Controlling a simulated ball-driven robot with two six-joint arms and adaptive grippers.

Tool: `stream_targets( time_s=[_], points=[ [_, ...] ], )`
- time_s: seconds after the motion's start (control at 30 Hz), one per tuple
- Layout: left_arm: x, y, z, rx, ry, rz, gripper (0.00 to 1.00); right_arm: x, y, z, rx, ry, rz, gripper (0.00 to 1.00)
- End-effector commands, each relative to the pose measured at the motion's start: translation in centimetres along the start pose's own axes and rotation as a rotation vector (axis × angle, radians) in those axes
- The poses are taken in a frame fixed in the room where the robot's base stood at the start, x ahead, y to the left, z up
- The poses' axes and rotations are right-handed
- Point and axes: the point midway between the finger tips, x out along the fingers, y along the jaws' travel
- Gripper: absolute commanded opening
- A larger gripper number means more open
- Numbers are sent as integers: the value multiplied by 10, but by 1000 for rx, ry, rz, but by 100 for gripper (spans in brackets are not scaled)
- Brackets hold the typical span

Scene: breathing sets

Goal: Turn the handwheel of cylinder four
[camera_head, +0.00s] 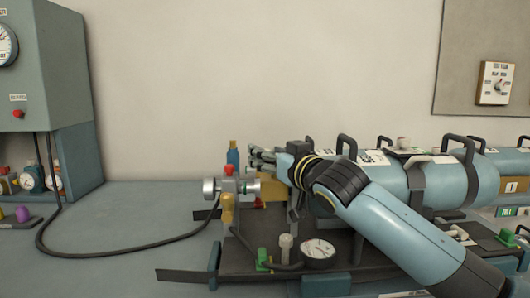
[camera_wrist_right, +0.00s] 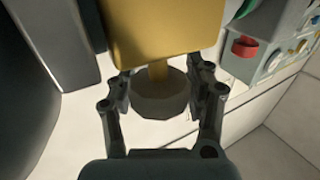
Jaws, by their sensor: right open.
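In the right wrist view a dull grey round handwheel (camera_wrist_right: 160,98) sits on a short yellow stem under a yellow valve block (camera_wrist_right: 160,35). My right gripper (camera_wrist_right: 165,82) is open, with one finger on each side of the wheel; whether they touch it I cannot tell. In the head view my right arm comes in from the lower right, and its gripper (camera_head: 263,157) is beside the valve end of a blue cylinder (camera_head: 383,180). The yellow block (camera_head: 270,191) shows partly below it; the wheel is hidden there. I cannot read a number four. My left gripper is not in view.
A silver fitting (camera_head: 228,187) with a black hose stands left of my gripper. A black rack (camera_head: 350,245) carries the cylinders, a round gauge (camera_head: 318,252) and green knobs. A grey cabinet (camera_head: 45,65) stands far left. The bench (camera_head: 130,210) between is mostly clear.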

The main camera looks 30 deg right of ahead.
Motion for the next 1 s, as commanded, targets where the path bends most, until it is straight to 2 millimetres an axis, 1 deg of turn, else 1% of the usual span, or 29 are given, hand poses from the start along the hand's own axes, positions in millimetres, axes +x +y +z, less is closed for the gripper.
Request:
stream_targets(
  time_s=[0.03,0.1,0.2,0.47,0.87,1.0],
  points=[
    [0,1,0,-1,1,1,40,6,0,0,2,1,1,52],
    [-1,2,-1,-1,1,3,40,12,0,0,2,0,1,52],
    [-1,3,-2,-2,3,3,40,17,0,0,0,0,0,52],
    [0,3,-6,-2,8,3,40,18,0,1,-1,-1,0,52],
    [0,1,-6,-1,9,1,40,18,0,1,0,-1,0,0],
    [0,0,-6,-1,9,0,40,18,0,2,0,-3,0,0]
  ],
)
